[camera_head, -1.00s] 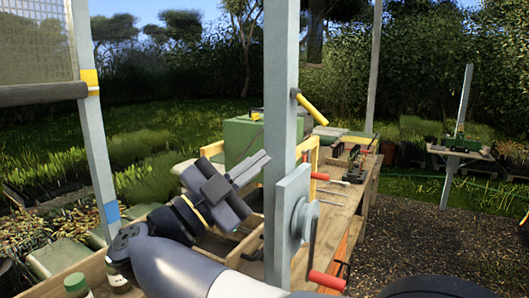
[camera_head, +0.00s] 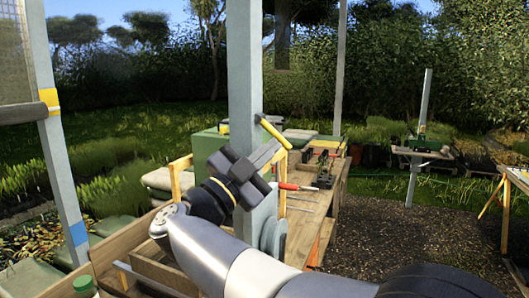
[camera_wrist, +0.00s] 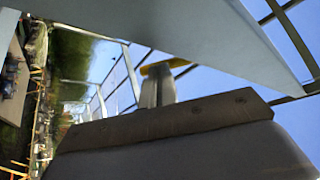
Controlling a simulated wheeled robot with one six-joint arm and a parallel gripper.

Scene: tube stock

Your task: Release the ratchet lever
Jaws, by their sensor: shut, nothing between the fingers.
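A yellow-handled lever (camera_head: 273,131) sticks out from the grey upright post (camera_head: 245,70), slanting down to the right. I take it to be the ratchet lever. My gripper (camera_head: 276,147) is shut and empty, its fingertips just below and beside the yellow handle. In the wrist view my shut fingers (camera_wrist: 157,90) point up towards the yellow lever (camera_wrist: 156,69), close under it. I cannot tell whether they touch it. A grey disc-shaped winch part (camera_head: 273,236) on the post is partly hidden by my arm. A red handle (camera_head: 297,186) shows right of the post.
A wooden bench (camera_head: 318,212) with tools runs back behind the post. A green box (camera_head: 210,145) stands behind it. A second post (camera_head: 58,150) with yellow and blue bands stands at left. Gravel ground (camera_head: 400,215) is open at right.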

